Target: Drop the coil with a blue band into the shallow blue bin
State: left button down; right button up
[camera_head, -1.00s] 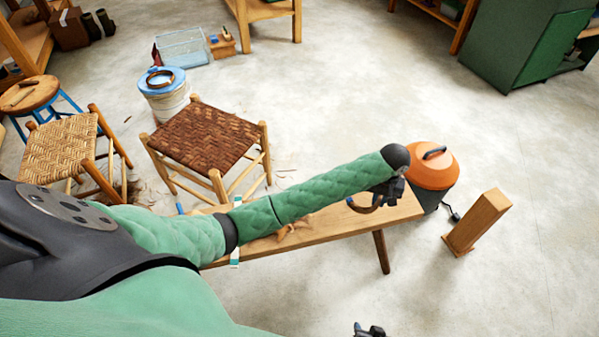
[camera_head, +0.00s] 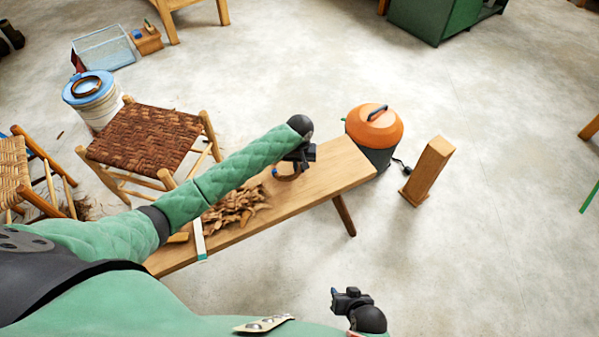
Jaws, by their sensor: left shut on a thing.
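My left gripper (camera_head: 290,169) is shut on a brown coil (camera_head: 294,177) over the bench's right part. A blue spot shows beside the coil; I cannot tell whether it is a band or a fingertip. Another brown coil (camera_head: 86,86) lies on the round, shallow blue top (camera_head: 104,79) of a white bucket at the left. A pale blue see-through bin (camera_head: 112,53) stands on the floor behind it. I cannot tell which of these is the shallow blue bin. My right gripper (camera_head: 342,296) is at the bottom, apart from the bench; its jaw opening is unclear.
The wooden bench (camera_head: 318,180) carries a heap of bark scraps (camera_head: 236,206). A woven stool (camera_head: 145,138) stands between bench and bucket. An orange-topped canister (camera_head: 375,128) and a wooden post (camera_head: 428,170) stand right of the bench.

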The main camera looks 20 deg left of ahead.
pick_arm(q)
jog(key=shift+f, duration=1.85)
jog(key=shift+f, duration=0.1)
jog(key=c, duration=1.4)
grip_release()
jog(key=shift+c, duration=0.2)
